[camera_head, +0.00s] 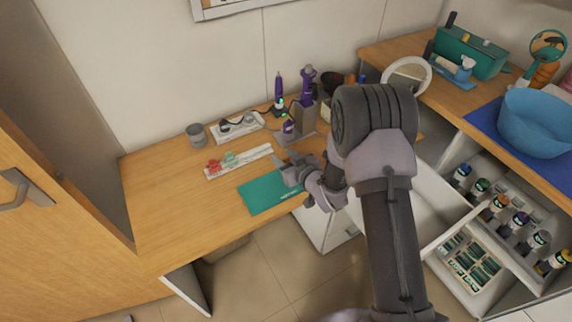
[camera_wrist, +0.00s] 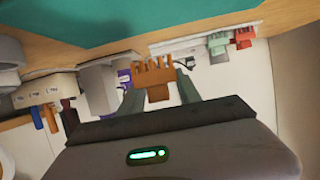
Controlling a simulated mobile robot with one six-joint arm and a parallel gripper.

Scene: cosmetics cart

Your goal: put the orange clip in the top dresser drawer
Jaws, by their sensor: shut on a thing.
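My gripper (camera_head: 288,172) is over the desk, just above the teal mat (camera_head: 262,196). In the wrist view my gripper (camera_wrist: 160,92) is shut on the orange clip (camera_wrist: 153,76), whose teeth stick out beyond the fingertips. The clip is not clear in the head view, where my gripper and arm are in the way.
A white strip (camera_head: 250,158) with red and green clips lies behind the mat. A grey cup (camera_head: 196,135), a power strip (camera_head: 238,126) and purple bottles (camera_head: 307,82) stand at the back. A pulled-out drawer (camera_head: 432,258) and several bottles are at right. The desk's left part is clear.

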